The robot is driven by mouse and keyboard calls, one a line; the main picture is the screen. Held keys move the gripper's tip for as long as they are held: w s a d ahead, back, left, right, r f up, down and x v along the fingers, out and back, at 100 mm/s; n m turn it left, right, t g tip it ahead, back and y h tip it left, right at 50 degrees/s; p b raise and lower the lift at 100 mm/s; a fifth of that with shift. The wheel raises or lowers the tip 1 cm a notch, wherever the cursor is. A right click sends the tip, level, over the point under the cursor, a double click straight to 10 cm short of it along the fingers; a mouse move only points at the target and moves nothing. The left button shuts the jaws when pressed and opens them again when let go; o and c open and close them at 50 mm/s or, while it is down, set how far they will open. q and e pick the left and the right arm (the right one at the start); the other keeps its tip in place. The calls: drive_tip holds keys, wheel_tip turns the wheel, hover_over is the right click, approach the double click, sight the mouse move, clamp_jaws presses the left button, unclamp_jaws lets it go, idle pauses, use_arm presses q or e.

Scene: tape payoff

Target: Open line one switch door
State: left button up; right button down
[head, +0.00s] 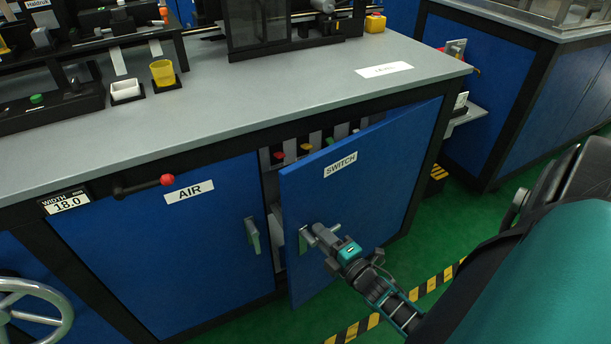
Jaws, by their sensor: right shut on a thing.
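The blue switch door (362,185), labelled SWITCH, stands partly open, its left edge swung out from the cabinet. My right gripper (326,238) is shut on the grey door handle (308,238) near the door's left edge. Through the gap above the door, several coloured switches (306,149) show inside the cabinet; the lower inside is mostly hidden by the door. My left gripper is not in view.
The blue AIR door (165,250), with its own grey handle (252,235), is closed to the left. A red-knobbed lever (166,180) sticks out above it. A handwheel (30,310) is at bottom left. Green floor with yellow-black tape (435,283) lies at right.

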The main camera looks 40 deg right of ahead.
drive_tip(key=s+d+n+y, duration=0.2)
drive_tip(key=s+y, duration=0.2)
drive_tip(key=s, duration=0.9)
drive_tip(key=shift+d+n+y, duration=0.2)
drive_tip(key=shift+n+y, duration=0.2)
drive_tip(key=shift+w, duration=0.1)
drive_tip(key=c, duration=1.1)
unclamp_jaws()
drive_tip(key=shift+a, duration=0.1)
drive_tip(key=shift+r+b+v, duration=0.2)
drive_tip(key=shift+b+v, duration=0.15)
drive_tip(key=shift+v, duration=6.15)
drive_tip(key=shift+c, duration=0.3)
